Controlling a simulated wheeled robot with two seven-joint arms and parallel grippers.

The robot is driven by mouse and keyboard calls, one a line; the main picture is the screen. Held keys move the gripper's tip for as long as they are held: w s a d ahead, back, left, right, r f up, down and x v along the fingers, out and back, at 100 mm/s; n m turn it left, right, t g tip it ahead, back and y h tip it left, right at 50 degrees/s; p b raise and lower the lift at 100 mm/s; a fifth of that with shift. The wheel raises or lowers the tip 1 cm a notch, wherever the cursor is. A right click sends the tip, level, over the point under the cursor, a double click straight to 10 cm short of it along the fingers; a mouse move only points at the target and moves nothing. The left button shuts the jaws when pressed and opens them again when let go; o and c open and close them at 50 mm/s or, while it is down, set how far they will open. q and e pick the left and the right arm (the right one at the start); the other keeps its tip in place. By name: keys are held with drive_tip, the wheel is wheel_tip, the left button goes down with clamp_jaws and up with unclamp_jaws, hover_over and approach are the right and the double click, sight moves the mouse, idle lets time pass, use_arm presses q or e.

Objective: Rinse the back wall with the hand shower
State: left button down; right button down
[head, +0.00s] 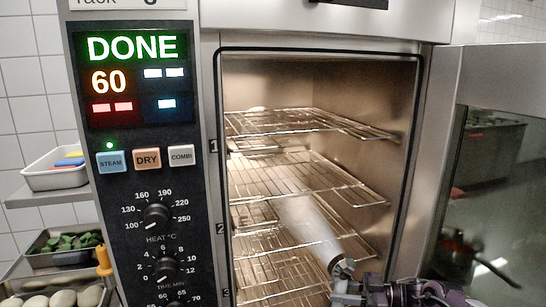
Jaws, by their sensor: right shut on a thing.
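The oven stands open, and its back wall (290,82) shows behind and above the wire racks. My right gripper (372,291) is at the bottom right, in front of the oven opening, and is shut on the hand shower (343,268). Only the grey head end of the shower shows clearly; its grip is hidden by my gripper. A pale, whitish spray fans from the head up and to the left, across the lower racks into the oven. My left gripper is not in view.
Several wire racks (310,175) cross the oven chamber. The glass oven door (490,180) is swung open on the right. The control panel (135,150) on the left reads DONE and 60. Trays with food (62,243) stand at the far left.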

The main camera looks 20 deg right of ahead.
drive_tip(key=n+y+b, duration=0.1)
drive_tip(key=n+b, duration=0.1)
drive_tip(key=b, duration=0.1)
drive_tip(key=shift+w+n, duration=0.1)
drive_tip(key=shift+n, duration=0.3)
drive_tip(key=shift+r, duration=0.1)
idle(1.3)
